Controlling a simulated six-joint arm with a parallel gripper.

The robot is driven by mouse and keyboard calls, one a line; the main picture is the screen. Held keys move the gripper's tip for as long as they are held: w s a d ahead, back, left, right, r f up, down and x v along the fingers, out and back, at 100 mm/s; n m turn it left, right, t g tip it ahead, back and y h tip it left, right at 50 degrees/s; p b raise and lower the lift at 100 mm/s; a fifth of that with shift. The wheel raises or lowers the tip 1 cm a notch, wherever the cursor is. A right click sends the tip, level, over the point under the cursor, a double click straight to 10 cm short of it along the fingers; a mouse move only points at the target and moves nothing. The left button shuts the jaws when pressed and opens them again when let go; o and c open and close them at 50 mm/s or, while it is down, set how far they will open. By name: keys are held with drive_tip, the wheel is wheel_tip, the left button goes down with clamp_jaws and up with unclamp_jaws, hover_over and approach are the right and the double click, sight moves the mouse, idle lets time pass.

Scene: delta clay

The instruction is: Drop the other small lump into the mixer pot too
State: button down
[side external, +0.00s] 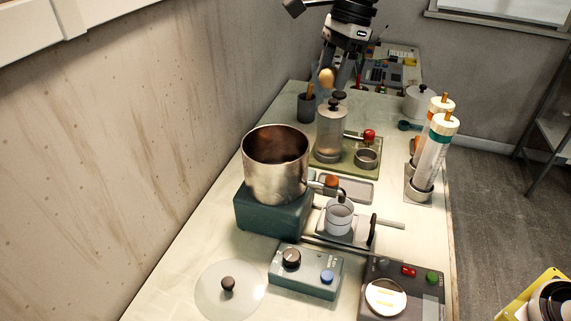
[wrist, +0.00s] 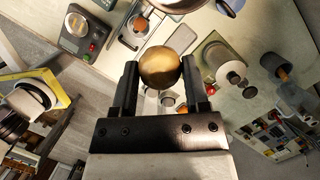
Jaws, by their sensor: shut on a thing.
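My gripper (wrist: 160,78) is shut on a round, tan-gold lump (wrist: 159,66), held between its two black fingers. In the side view the lump (side external: 327,77) hangs at the top centre, above and behind the metal canister. The mixer pot (side external: 274,170) is an open, brushed-metal pot on a teal base (side external: 272,215), left of centre. The gripper is well away from it, farther back and higher. The bottom of the pot is hidden by its wall, so its contents cannot be told.
A metal canister (side external: 331,134) stands on a green plate behind the pot. A small brown-orange piece (side external: 331,180) is by a grey tray (side external: 356,192). Tall white-capped cylinders (side external: 434,155) stand at right. A clear lid (side external: 229,293) and a control box (side external: 305,272) are in front.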

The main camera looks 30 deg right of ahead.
drive_tip(key=w+a+f, duration=0.3)
drive_tip(key=a+f, duration=0.3)
drive_tip(key=a, duration=0.1)
drive_tip(key=shift+w, duration=0.2)
idle(0.4)
drive_tip(key=shift+f, duration=0.1)
drive_tip(key=shift+f, duration=2.8)
unclamp_jaws()
